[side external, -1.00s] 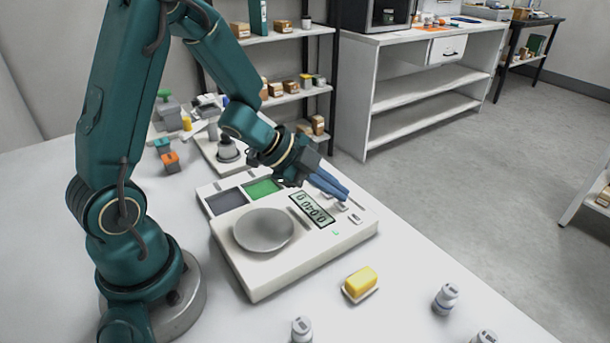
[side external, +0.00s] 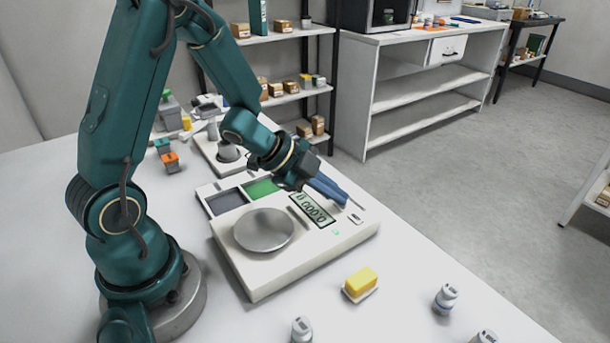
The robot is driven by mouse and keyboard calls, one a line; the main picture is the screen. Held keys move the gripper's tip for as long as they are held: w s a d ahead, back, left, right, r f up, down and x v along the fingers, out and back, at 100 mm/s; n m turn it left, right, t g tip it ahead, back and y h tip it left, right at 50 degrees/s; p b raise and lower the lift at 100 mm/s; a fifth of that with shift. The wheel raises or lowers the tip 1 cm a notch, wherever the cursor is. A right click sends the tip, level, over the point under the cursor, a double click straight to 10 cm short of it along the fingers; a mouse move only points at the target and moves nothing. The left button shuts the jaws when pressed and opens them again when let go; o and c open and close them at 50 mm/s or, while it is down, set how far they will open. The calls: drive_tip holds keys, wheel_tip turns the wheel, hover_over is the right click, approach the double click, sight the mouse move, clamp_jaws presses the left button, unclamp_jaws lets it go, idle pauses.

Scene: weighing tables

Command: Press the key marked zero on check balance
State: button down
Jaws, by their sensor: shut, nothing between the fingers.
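The check balance (side external: 275,278) is a white box on the table with a round metal pan (side external: 263,230), which is bare. Its display (side external: 312,210) is turned away from this camera and seems to show all zeros. One key (side external: 355,218) shows near the far right edge; its marking is too small to read. My gripper (side external: 343,199) is shut and empty, its blue fingers pointing down at the key row beside the display. The fingers hide the other keys, so I cannot tell which key they touch.
A grey tray (side external: 226,202) and a green tray (side external: 262,188) adjoin the balance. Another device (side external: 208,154) stands behind. The table's right edge is close.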

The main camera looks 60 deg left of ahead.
idle(0.3)
drive_tip(key=shift+r, duration=0.75)
drive_tip(key=shift+r, duration=2.5)
